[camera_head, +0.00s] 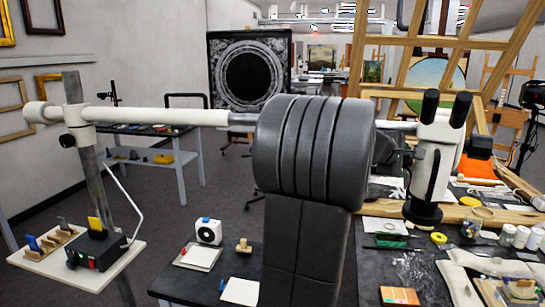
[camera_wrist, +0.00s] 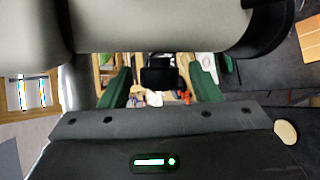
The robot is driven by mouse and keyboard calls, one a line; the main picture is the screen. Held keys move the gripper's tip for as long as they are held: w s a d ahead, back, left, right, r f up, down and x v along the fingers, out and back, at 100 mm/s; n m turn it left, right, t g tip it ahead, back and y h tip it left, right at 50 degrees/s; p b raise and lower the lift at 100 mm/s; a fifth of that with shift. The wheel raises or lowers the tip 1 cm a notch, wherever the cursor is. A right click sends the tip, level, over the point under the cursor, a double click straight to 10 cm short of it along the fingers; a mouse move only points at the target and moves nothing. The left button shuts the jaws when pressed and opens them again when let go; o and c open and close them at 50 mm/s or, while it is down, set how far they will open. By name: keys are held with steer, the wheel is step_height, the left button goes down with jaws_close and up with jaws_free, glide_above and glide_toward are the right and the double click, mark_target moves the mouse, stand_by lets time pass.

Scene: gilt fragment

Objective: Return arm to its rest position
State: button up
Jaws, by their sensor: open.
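My gripper (camera_wrist: 161,76) shows in the wrist view with its two green fingers spread apart. No object is held between them. A black block shows between the fingers, with small pale and orange things beyond it; I cannot tell what they are. Wide beige rounded shapes cross the top of the wrist view, and I cannot tell how far they are from the fingers. In the head view I cannot make out my gripper. A large dark ridged form fills the middle there and hides part of the room behind it.
A white horizontal boom (camera_head: 160,116) runs from a metal post (camera_head: 87,170) at left. A microscope (camera_head: 432,165) stands at right above a cluttered dark table (camera_head: 350,285). A small shelf (camera_head: 40,268) holds a black box (camera_head: 95,250). Open floor (camera_head: 200,215) lies behind.

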steer(key=shift+f+t+h+b, duration=0.3)
steer(key=shift+t+h+b, duration=0.25)
steer(key=shift+b, duration=0.6)
steer(key=shift+s+f+m+t+b, duration=0.15)
steer(key=shift+m+t+b, duration=0.2)
steer(key=shift+b, duration=0.5)
steer(key=shift+h+b, duration=0.25)
steer(key=shift+b, duration=0.25)
steer(key=m+t+h+b, duration=0.1)
steer(key=t+h+b, duration=0.1)
steer(key=b, duration=0.8)
steer(key=shift+s+a, duration=0.25)
steer(key=shift+a, duration=0.2)
